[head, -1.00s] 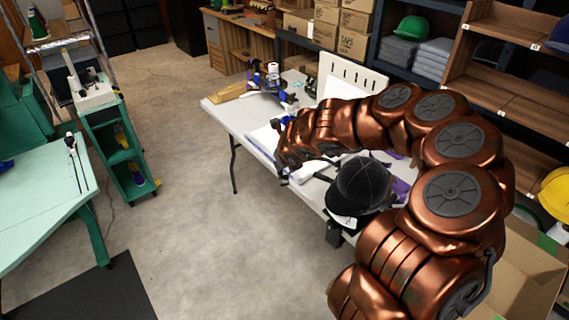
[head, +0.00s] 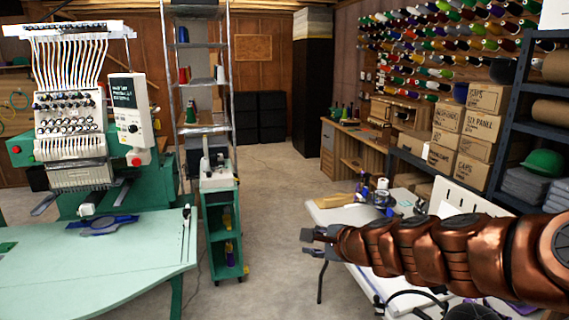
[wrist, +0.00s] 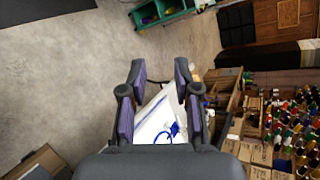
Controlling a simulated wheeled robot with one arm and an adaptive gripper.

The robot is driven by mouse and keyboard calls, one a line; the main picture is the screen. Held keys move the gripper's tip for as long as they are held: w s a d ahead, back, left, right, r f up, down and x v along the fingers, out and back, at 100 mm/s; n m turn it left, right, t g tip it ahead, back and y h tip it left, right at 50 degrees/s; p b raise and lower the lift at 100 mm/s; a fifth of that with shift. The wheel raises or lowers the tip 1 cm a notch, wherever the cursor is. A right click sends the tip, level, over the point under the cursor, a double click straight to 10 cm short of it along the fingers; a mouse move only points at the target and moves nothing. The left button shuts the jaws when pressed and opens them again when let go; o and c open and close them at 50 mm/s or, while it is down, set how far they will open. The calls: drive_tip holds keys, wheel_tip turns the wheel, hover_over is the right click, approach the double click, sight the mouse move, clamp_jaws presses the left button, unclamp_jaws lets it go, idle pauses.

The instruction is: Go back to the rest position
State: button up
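My gripper (head: 318,242) is at the end of my copper-coloured arm, which reaches in from the right in the head view. It is in the air, at the left end of the white table (head: 330,213). In the wrist view my gripper (wrist: 160,85) has its two dark fingers spread apart with nothing between them. The white table (wrist: 155,122) with blue items shows beyond and below the fingers. A black cap (head: 470,312) shows partly at the bottom edge of the head view.
A green embroidery machine table (head: 120,260) stands at left, with a green cart (head: 222,235) beside it. Concrete floor (head: 275,185) is clear in the middle.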

drive_tip(key=s+a+f+n+g, duration=0.25)
drive_tip(key=s+n, duration=0.35)
drive_tip(key=s, duration=0.3)
drive_tip(key=s+a+f+n+g, duration=0.15)
drive_tip(key=s+n+g, duration=0.3)
drive_tip(key=s, duration=0.45)
drive_tip(key=s+d+f+n+g+h, duration=0.2)
drive_tip(key=s+d+f+n+h, duration=0.1)
drive_tip(key=s+d, duration=0.4)
drive_tip(key=s+d+f+n+g+h, duration=0.3)
drive_tip(key=s+d, duration=0.5)
drive_tip(key=s, duration=0.5)
drive_tip(key=shift+d+f+h, duration=0.25)
drive_tip(key=shift+f+h, duration=0.05)
drive_tip(key=shift+h, duration=0.1)
drive_tip(key=shift+s, duration=0.15)
